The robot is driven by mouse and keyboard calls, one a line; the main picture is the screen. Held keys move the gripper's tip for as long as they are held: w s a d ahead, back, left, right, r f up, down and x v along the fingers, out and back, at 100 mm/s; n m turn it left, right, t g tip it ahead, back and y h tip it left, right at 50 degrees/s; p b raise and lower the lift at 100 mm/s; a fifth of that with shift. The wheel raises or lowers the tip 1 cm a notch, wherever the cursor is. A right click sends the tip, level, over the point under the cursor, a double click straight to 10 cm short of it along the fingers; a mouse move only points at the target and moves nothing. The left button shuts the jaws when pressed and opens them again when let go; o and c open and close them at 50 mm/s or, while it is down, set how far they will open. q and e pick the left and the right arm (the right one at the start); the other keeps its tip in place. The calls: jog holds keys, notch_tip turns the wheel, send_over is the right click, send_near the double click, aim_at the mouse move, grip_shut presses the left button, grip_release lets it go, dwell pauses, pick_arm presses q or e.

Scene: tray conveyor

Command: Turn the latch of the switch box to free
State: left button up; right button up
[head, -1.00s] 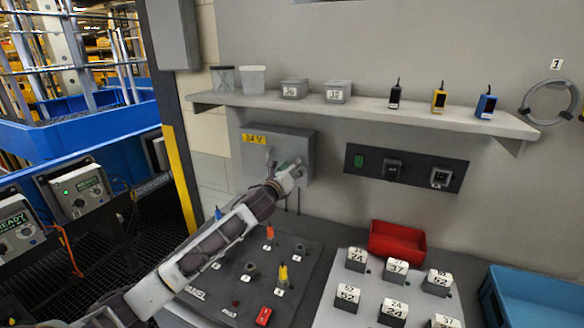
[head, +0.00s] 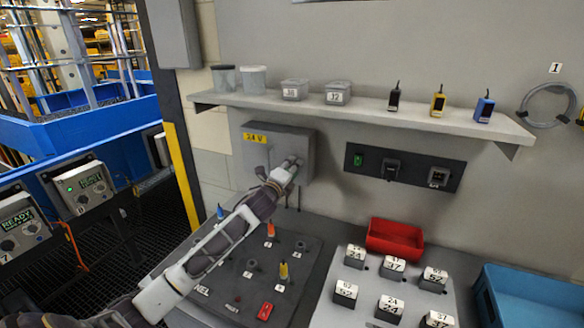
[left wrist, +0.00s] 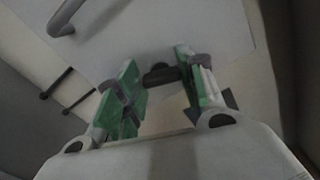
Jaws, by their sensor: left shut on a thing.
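The grey switch box (head: 306,142) with a yellow "24 V" label (head: 255,139) is fixed to the wall below the shelf. My left gripper (head: 293,163) is at the right part of its front face. In the left wrist view the box's pale face (left wrist: 130,35) fills the upper middle. The dark latch (left wrist: 160,74) shows between the green-padded fingers of my left gripper (left wrist: 157,88), which is shut on it. In the head view the fingers hide the latch, so its angle there cannot be told. My right gripper is not in view.
A curved grey handle (left wrist: 65,18) stands out from the box's face. A shelf (head: 365,110) with tubs and small devices runs above. A dark socket panel (head: 405,167) is to the right. Below are a peg panel (head: 225,285), labelled blocks and a red bin (head: 395,238).

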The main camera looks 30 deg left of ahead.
pick_arm(q)
jog(key=n, duration=0.3)
jog(key=shift+f+n+p, duration=0.1)
jog(key=shift+n+p, duration=0.2)
jog(key=shift+p, duration=0.05)
dwell(0.3)
jog(key=o, duration=1)
jog(key=shift+s, duration=0.1)
jog(key=shift+s+d, duration=0.15)
jog(key=shift+s, duration=2.85)
jog(key=shift+s+d, duration=0.15)
jog(key=shift+s, duration=2.8)
